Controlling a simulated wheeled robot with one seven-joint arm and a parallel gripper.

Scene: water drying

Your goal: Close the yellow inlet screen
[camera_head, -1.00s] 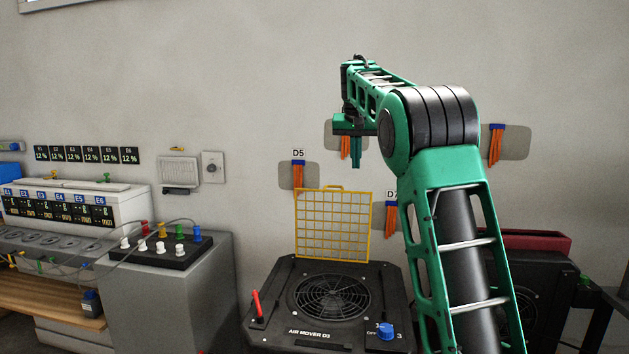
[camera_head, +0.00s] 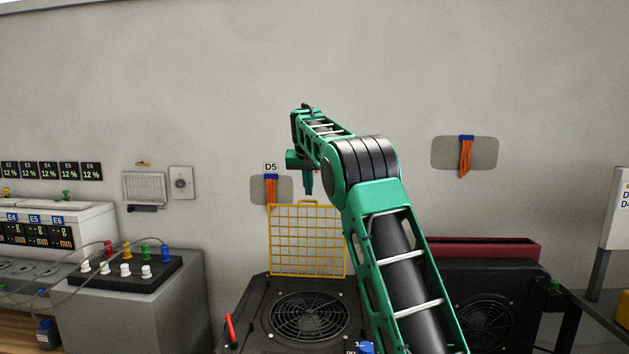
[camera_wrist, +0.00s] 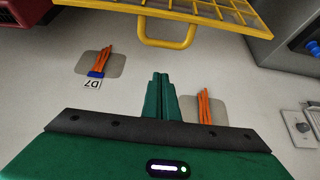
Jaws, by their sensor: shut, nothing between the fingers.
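The yellow inlet screen (camera_head: 307,240) is a wire grid standing upright at the back of the black air mover (camera_head: 268,312), open above its round fan grille (camera_head: 309,317). In the wrist view the screen (camera_wrist: 215,10) is at the top, with its yellow loop handle (camera_wrist: 167,38) pointing toward my gripper. In the wrist view my gripper's green fingers (camera_wrist: 160,80) are together and empty, apart from the handle.
A red lever (camera_head: 230,330) and a blue knob (camera_head: 365,347) sit on the air mover. A grey cabinet with a black plug panel (camera_head: 125,272) stands left. Another dark fan unit (camera_head: 490,305) is at right. Orange strips (camera_head: 271,188) hang on the wall behind.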

